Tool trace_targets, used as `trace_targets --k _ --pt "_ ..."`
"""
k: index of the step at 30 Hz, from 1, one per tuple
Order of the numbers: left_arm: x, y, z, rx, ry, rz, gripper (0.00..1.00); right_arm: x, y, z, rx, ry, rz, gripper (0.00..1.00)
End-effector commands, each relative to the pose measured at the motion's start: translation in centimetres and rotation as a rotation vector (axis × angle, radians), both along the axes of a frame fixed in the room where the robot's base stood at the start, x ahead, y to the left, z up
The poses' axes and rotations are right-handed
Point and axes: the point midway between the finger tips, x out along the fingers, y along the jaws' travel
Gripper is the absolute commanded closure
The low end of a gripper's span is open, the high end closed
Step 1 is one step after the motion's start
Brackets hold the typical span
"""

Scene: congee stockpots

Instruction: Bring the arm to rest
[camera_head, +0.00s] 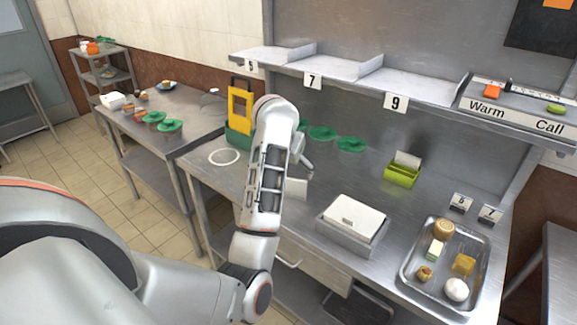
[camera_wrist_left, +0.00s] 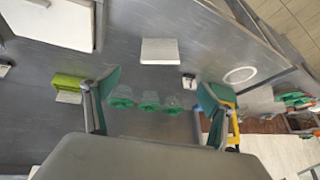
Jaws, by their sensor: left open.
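My left arm reaches in from the lower left in the head view and bends over the steel counter (camera_head: 330,185). My left gripper (camera_head: 303,160) is partly hidden behind my own forearm there. In the left wrist view, the gripper's two fingers (camera_wrist_left: 157,92) stand wide apart with nothing between them. Beyond them, several clear bowls with green lids (camera_wrist_left: 149,107) stand in a row on the counter. The gripper appears to be above the counter, apart from the objects. My right gripper is in neither view.
A white box (camera_head: 356,216) and a tray (camera_head: 407,265) of food items stand at right. A yellow-green holder (camera_head: 401,174), a white block (camera_head: 296,187), a white ring (camera_head: 224,157) and a yellow-and-green stand (camera_head: 240,105) are on the counter. A numbered shelf (camera_head: 345,75) overhangs the back.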

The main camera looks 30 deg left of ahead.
Motion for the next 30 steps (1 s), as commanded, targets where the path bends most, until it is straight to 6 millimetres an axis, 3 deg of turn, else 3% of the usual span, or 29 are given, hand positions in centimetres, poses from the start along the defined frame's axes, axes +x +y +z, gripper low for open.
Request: trace_targets --k 13,17,23,30 --pt "0.0 0.0 -0.1 0.001 0.000 0.001 0.17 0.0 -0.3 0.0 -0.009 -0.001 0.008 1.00" --pt "-1.1 0.3 -1.5 0.027 0.009 -0.004 0.17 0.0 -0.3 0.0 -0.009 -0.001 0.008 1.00" --pt "-6.0 1.3 -7.0 0.160 0.046 -0.048 0.17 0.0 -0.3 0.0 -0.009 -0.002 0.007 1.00" --pt "-13.8 1.3 -12.2 0.346 0.082 -0.177 0.17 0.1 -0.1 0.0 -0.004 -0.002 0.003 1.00"
